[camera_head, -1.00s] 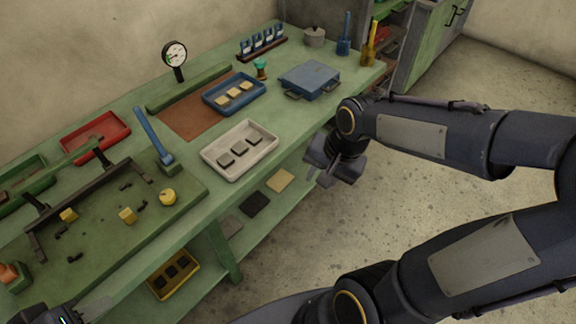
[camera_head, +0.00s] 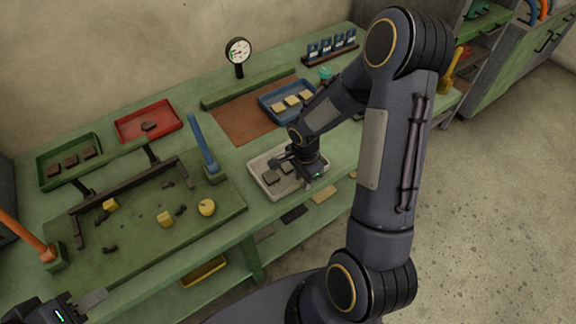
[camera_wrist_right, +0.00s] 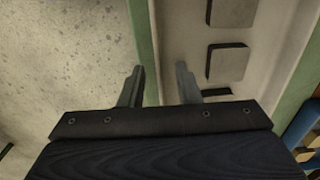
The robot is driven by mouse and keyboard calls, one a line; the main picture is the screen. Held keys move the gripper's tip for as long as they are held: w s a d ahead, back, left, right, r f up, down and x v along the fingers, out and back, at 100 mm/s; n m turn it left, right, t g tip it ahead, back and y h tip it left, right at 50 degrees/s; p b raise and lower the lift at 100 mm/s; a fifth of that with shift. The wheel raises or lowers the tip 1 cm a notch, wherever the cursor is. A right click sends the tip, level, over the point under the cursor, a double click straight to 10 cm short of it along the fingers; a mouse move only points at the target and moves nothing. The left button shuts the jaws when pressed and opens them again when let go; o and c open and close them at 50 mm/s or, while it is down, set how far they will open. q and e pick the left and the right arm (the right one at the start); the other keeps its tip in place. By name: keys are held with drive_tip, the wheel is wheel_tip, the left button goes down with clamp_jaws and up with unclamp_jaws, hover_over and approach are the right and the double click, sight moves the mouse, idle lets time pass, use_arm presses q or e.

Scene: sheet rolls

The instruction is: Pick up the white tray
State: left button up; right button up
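The white tray (camera_head: 254,165) lies on the green bench near its front edge, with dark square pieces in it. My right gripper (camera_head: 290,176) is over the tray's front right part and hides some of it. In the right wrist view, the right gripper's two fingers (camera_wrist_right: 158,84) are apart with nothing held between them. One finger is over the floor side and the other over the side wall of the tray (camera_wrist_right: 284,32); whether they touch the wall cannot be told. My left gripper (camera_head: 80,306) is at the bottom left corner, partly cut off, away from the tray.
A blue tray (camera_head: 266,107) with pale pieces is behind the white tray. A blue-handled tool (camera_head: 203,145) stands to its left, beside a green board (camera_head: 150,245) with yellow parts. A red tray (camera_head: 125,128) is further left. Open floor (camera_head: 500,200) lies to the right.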

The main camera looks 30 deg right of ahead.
drive_tip(key=shift+f, duration=0.5)
clamp_jaws()
drive_tip(key=shift+r, duration=0.2)
